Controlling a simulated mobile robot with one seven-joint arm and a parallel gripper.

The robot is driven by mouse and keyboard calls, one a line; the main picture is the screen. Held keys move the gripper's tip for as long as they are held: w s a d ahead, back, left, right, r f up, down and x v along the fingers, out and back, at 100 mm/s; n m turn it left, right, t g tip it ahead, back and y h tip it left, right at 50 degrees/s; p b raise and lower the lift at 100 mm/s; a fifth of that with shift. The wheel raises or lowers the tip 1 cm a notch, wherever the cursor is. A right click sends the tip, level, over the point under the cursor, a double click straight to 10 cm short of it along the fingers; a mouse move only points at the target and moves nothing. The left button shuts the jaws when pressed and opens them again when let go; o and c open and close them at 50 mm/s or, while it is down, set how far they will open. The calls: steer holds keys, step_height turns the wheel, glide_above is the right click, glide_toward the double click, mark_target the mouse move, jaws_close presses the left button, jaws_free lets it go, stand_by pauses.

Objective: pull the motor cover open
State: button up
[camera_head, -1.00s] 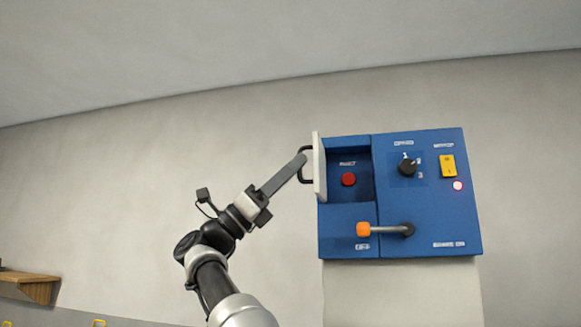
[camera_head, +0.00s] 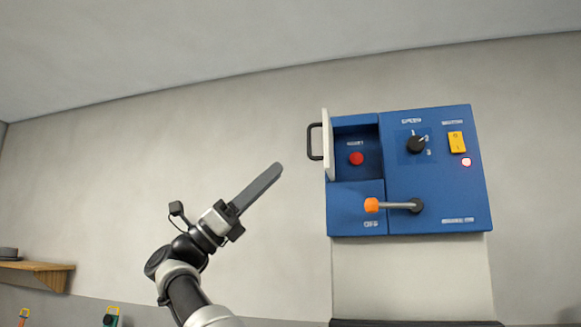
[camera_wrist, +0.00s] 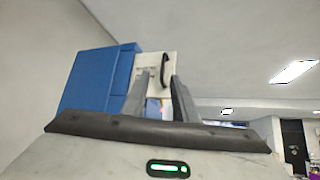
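The motor cover (camera_head: 328,145) is a pale hinged panel on the left of the blue control box (camera_head: 440,185). It stands swung out, with the recess and its red button (camera_head: 356,158) uncovered. Its black handle (camera_head: 314,141) is on the cover's left face. In the wrist view the cover (camera_wrist: 145,62) and handle (camera_wrist: 165,70) show beyond my fingers. My gripper (camera_head: 277,168) is left of and a little below the handle, apart from it. The wrist view shows my gripper (camera_wrist: 161,80) with its fingers apart and nothing between them.
A wooden shelf (camera_head: 40,274) is at the far left. The wall space around my gripper is clear.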

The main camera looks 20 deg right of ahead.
steer(key=v, duration=0.7)
steer(key=shift+b, duration=0.45)
